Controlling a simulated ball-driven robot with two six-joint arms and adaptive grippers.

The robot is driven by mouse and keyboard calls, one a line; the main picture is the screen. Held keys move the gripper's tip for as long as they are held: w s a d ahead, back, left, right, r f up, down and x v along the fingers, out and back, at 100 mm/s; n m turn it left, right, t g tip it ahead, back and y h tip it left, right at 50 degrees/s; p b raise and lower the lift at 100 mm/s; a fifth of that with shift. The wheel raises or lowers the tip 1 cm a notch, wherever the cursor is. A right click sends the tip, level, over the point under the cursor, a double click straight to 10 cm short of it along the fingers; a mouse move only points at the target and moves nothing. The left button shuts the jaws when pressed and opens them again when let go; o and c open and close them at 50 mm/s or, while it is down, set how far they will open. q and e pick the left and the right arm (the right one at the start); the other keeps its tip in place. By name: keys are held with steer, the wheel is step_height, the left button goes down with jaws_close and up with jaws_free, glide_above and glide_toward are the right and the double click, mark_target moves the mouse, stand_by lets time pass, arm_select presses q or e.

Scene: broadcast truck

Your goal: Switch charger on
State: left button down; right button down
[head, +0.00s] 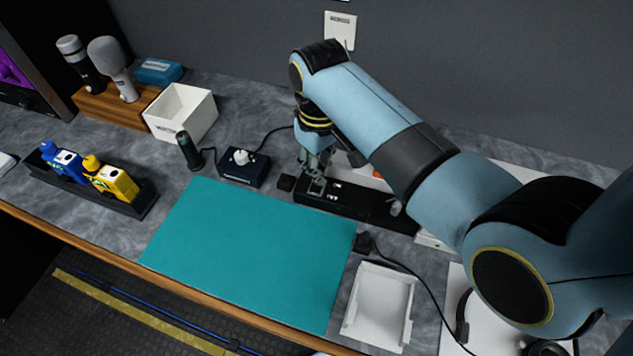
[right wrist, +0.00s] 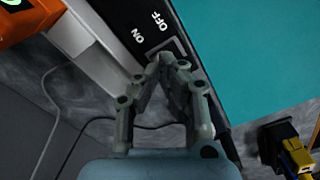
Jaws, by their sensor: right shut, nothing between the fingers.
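A long black unit with a switch and ON and OFF lettering (head: 372,210) lies on the counter behind the teal mat; I take it for the charger. In the right wrist view its black top (right wrist: 122,12) shows the lettering beside a rectangular switch recess (right wrist: 178,46). My right gripper (head: 316,188) is shut and empty, pointing down at the unit's left part. In the right wrist view its fingertips (right wrist: 168,60) meet at the switch and partly cover it. I cannot tell whether they touch it or how the switch is set. My left gripper is not in view.
The teal mat (head: 250,250) is bare. A black box with a white knob (head: 243,160) and a dark cylinder (head: 189,152) stand left of the unit. A white tray (head: 380,306) lies front right. An orange object (right wrist: 28,20) is near the unit. Cables cross the counter.

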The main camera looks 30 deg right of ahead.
steer(key=shift+f+b, duration=0.4)
steer(key=shift+f, duration=0.45)
stand_by(0.3)
step_height(320, 180, up, 3)
steer(key=p, duration=0.3)
steer(key=shift+r, duration=2.05)
